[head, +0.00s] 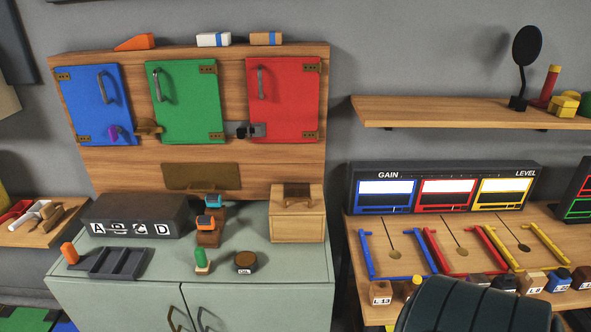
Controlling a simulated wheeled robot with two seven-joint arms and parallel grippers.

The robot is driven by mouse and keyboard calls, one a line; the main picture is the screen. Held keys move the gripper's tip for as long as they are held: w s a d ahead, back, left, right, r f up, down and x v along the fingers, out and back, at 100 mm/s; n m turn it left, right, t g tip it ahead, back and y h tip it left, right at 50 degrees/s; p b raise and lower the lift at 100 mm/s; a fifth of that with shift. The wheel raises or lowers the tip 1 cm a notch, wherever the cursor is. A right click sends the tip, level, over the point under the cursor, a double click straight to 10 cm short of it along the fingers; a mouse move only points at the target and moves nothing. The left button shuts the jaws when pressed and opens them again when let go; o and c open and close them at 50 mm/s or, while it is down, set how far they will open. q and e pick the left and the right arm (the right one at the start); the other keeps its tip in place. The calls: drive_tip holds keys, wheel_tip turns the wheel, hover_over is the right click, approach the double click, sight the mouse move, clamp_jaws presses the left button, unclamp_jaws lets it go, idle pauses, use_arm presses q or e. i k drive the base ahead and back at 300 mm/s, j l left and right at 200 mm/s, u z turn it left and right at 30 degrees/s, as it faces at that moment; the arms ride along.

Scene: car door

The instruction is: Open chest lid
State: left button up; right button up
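A light wooden chest (297,222) stands at the right end of the grey-green cabinet top. Its lid appears down, with a dark brown patch and a handle (298,200) at the front edge. The chest's inside is hidden. Neither of my grippers can be made out in the head view.
A dark box lettered A to D (140,215) and a dark slotted tray (110,262) are at the left of the cabinet top (290,285). Small blue and orange pieces, a green-topped piece (202,260) and a round jar (245,262) stand left of the chest. Blue, green and red doors hang behind.

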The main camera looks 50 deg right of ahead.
sight(297, 194)
drive_tip(key=i, duration=0.45)
drive_tip(key=z, duration=1.85)
